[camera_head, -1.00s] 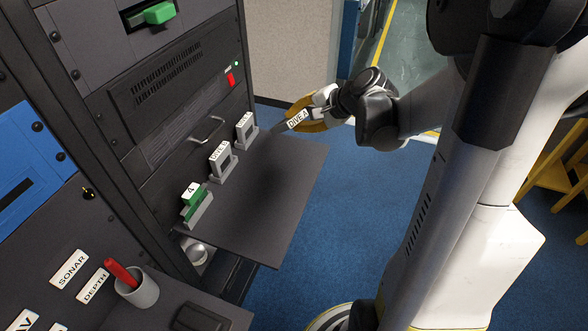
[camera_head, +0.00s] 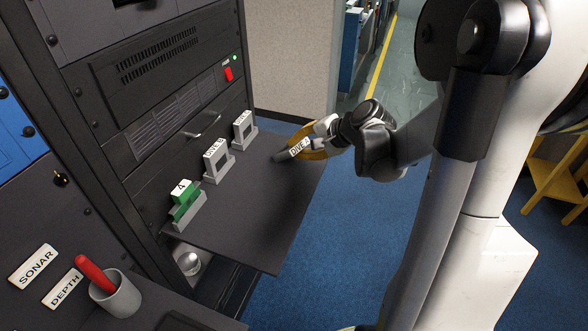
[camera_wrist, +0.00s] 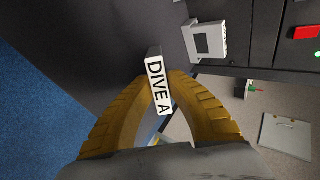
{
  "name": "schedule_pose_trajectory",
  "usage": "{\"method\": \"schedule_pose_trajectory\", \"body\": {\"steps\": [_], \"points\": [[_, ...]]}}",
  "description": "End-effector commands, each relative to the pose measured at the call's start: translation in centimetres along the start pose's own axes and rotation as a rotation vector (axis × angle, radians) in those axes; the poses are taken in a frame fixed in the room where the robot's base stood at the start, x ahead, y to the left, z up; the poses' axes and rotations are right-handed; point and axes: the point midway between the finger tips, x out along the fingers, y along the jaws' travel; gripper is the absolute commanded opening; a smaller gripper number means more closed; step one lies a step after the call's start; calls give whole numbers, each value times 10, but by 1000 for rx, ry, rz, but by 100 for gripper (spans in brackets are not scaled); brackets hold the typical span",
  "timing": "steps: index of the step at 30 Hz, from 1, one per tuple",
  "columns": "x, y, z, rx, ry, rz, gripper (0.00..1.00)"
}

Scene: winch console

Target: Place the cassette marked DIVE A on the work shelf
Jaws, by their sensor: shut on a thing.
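The cassette marked DIVE A (camera_head: 300,148) is a dark piece with a white label, and the label reads clearly in the wrist view (camera_wrist: 158,86). My gripper (camera_head: 318,146), with yellow fingers, is shut on it. The fingers also frame it in the wrist view (camera_wrist: 160,108). The cassette is at the far right part of the dark work shelf (camera_head: 245,205), over or at its edge. I cannot tell whether it touches the shelf. Its far end is partly hidden by the fingers.
Along the shelf's rack side stand a holder with a green piece marked A (camera_head: 186,200) and two grey holders with white labels (camera_head: 217,160) (camera_head: 243,130). A grey cup (camera_head: 116,293) with a red item stands at lower left. The shelf's middle is clear.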

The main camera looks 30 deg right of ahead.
Motion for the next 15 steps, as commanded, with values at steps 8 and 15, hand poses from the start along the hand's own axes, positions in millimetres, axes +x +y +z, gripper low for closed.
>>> {"method": "schedule_pose_trajectory", "body": {"steps": [8, 15], "points": [[1, 1, 0, 0, 0, 0, 0], [1, 1, 0, 0, 0, 0, 28]]}}
